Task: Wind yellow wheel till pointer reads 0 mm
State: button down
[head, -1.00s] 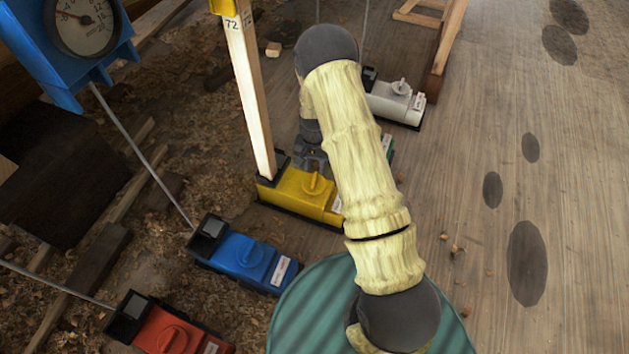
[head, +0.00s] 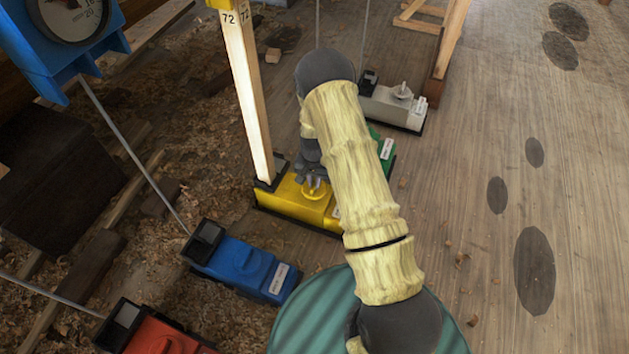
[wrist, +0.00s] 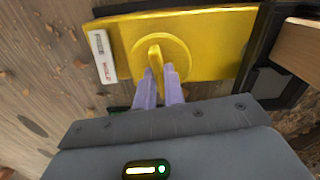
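The yellow wheel (head: 314,189) is a round knob with a raised bar across it, on top of a yellow box (head: 285,196). In the wrist view, the wheel (wrist: 175,48) shows its bar (wrist: 155,55) pointing towards my fingers. My gripper (wrist: 160,71) is at the near end of that bar, fingers slightly apart with a narrow gap. I cannot tell whether they touch the bar. In the head view, my gripper (head: 315,182) is right at the wheel, partly hidden by my arm. No pointer reading for the yellow box is visible; the yellow part above its post is cut off.
A pale post marked 72 (head: 247,90) rises beside the yellow box. Blue (head: 240,265), red (head: 150,333), green (head: 382,150) and white (head: 394,108) boxes stand nearby. A blue dial gauge (head: 70,15) is top left. The plank floor (head: 470,180) at right is mostly clear.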

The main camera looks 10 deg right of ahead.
jog(key=shift+r+m+p, duration=0.15)
jog(key=shift+m+p, duration=0.15)
jog(key=shift+p, duration=0.25)
jog(key=shift+r+m+p, duration=0.1)
jog(key=shift+m+p, duration=0.4)
jog(key=shift+p, duration=0.25)
jog(key=m+p, duration=0.3)
jog(key=p, duration=0.1)
jog(key=m+p, duration=0.3)
jog(key=m, duration=0.1)
jog(key=shift+m+p, duration=0.85)
jog(key=shift+m, duration=0.55)
jog(key=shift+f, duration=0.2)
jog(key=c, duration=1.5)
grip_release()
